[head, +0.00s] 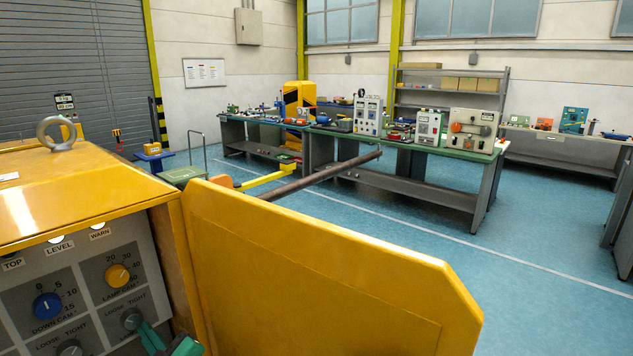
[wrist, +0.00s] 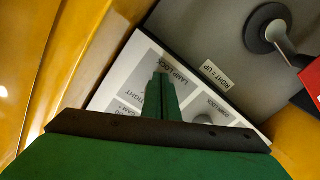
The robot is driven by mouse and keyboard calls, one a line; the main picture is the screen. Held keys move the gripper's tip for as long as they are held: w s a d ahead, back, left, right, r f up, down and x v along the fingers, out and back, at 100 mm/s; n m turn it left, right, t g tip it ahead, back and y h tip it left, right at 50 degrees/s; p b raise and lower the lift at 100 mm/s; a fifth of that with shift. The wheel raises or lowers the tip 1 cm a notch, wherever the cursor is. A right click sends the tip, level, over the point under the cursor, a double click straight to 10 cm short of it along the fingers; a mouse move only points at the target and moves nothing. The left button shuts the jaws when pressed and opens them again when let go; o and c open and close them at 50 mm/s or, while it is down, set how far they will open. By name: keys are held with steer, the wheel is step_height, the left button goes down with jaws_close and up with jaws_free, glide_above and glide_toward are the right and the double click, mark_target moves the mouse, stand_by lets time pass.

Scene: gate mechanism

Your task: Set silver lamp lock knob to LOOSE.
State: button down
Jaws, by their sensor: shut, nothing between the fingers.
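The silver lamp lock knob (head: 131,318) is on the grey control panel at the lower left of the head view, under the LOOSE and TIGHT marks and below the yellow lamp cam knob (head: 117,275). Its pointer setting is too small to read. My green gripper (head: 146,331) is shut and empty, with its fingertips at or just in front of the knob's lower right; I cannot tell if they touch. In the wrist view my gripper (wrist: 160,80) covers the area below the LAMP LOCK label (wrist: 176,72), and the lamp lock knob is hidden there.
A blue down cam knob (head: 47,306) and another silver knob (head: 69,349) sit left on the panel. A yellow door (head: 320,270) stands open close right of my gripper. The wrist view shows a grey lever (wrist: 272,30) with a red part (wrist: 312,80).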

steer(key=shift+r, duration=0.25)
steer(key=shift+f, duration=0.1)
steer(key=v, duration=0.6)
steer(key=shift+w+d+f, duration=0.15)
steer(key=shift+d+f, duration=0.05)
steer(key=shift+f, duration=0.15)
steer(key=shift+f, duration=0.1)
stand_by(0.4)
